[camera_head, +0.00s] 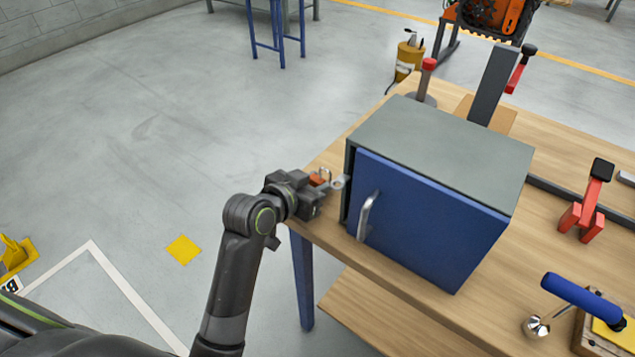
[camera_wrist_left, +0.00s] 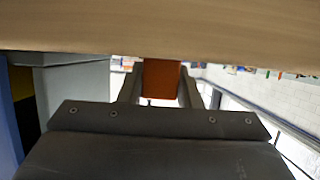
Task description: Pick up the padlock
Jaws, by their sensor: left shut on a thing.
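The padlock (camera_head: 317,180) has an orange-red body and a metal shackle. In the head view it is at the left end of the wooden bench, beside the left side of the blue-doored cabinet. My left gripper (camera_head: 322,184) is shut on the padlock, and its fingers partly hide it. In the left wrist view the padlock's orange body (camera_wrist_left: 161,78) sits between the two fingers of my left gripper (camera_wrist_left: 160,92). My right gripper is not in view.
Open floor lies left.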

